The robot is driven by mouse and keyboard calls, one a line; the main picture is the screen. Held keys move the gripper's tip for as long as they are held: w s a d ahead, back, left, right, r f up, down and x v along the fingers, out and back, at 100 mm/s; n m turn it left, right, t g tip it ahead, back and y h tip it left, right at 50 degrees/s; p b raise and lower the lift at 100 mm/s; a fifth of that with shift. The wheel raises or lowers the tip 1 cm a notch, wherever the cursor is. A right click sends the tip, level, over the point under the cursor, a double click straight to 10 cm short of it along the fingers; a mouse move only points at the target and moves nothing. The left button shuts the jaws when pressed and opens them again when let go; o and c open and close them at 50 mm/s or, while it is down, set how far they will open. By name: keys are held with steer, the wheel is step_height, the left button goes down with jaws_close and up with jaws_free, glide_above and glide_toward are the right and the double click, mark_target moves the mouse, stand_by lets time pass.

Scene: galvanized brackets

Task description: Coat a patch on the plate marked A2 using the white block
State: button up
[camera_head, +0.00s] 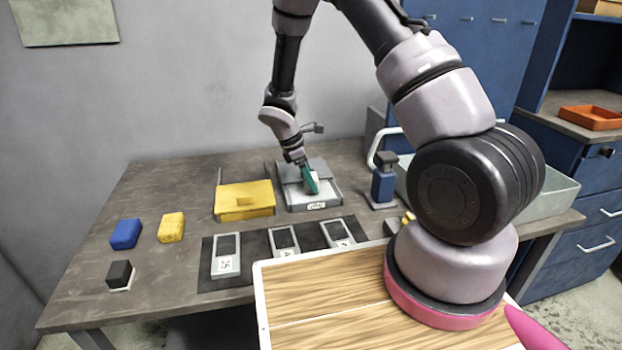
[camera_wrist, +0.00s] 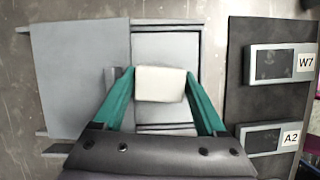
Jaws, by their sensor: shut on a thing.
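My gripper (camera_wrist: 163,95), with teal fingers, is shut on the white block (camera_wrist: 160,84). It holds the block over the open grey tray (camera_head: 325,201); I cannot tell whether they touch. The block also shows as a small pale patch in the head view (camera_head: 313,178). The plate marked A2 (camera_wrist: 262,139) lies on a dark mat (camera_wrist: 238,98) to the right in the wrist view, beside the plate marked W7 (camera_wrist: 277,63). In the head view A2 appears to be the middle plate (camera_head: 284,241) of three, though its label is too small to read.
A yellow box (camera_head: 232,206) stands left of the tray. A blue block (camera_head: 126,234), a yellow block (camera_head: 171,227) and a black block (camera_head: 119,274) sit farther left. A blue upright tool (camera_head: 384,180) and a grey bin (camera_head: 558,187) are at the right.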

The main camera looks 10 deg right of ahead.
mark_target(314, 175)
steer(key=shift+s+f, duration=0.2)
steer(key=shift+s, duration=0.05)
steer(key=shift+w+r, duration=0.2)
steer(key=shift+r, duration=3.4)
steer(key=shift+w+d+m, duration=0.1)
steer(key=shift+d+m, duration=0.3)
steer(key=shift+m, duration=0.1)
steer(key=w+d+f+m+g+y, duration=0.1)
steer(key=d+m+g+y, duration=0.3)
steer(key=d+m, duration=0.4)
steer(key=shift+w+d+f+m+y, duration=0.3)
steer(key=shift+w+d+f+m, duration=0.05)
steer(key=shift+m, duration=3.55)
